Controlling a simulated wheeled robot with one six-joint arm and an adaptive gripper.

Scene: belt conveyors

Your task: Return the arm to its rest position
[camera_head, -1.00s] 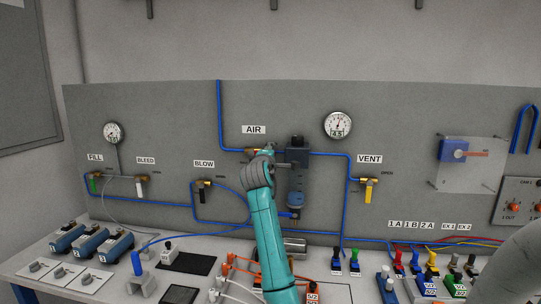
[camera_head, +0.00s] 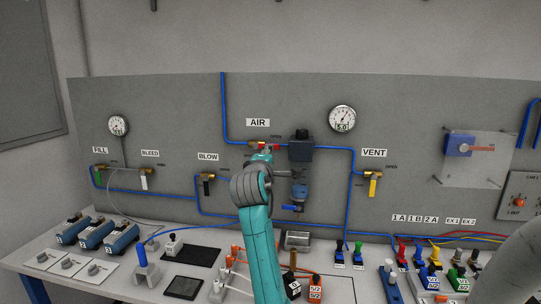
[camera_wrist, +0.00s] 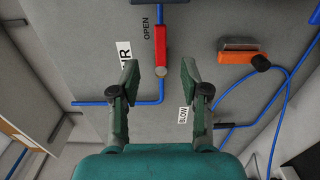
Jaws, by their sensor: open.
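My gripper (camera_wrist: 161,72) is open and empty in the wrist view, its two fingers apart in front of the grey panel. The red handle (camera_wrist: 160,45) of the AIR valve shows just beyond the fingertips, with a visible gap below it. In the head view my teal arm reaches up from the bottom middle, and its grey wrist joint hides most of the gripper. The AIR valve (camera_head: 264,145) shows above it, its red handle lying along the blue pipe towards the OPEN side.
The BLOW valve (camera_head: 207,180) is left of my arm, and the regulator unit (camera_head: 301,150) is close on its right. The VENT valve (camera_head: 372,180) is farther right. Switches, plugs and cables crowd the bench below. A round gauge (camera_head: 342,119) reads about 5.0.

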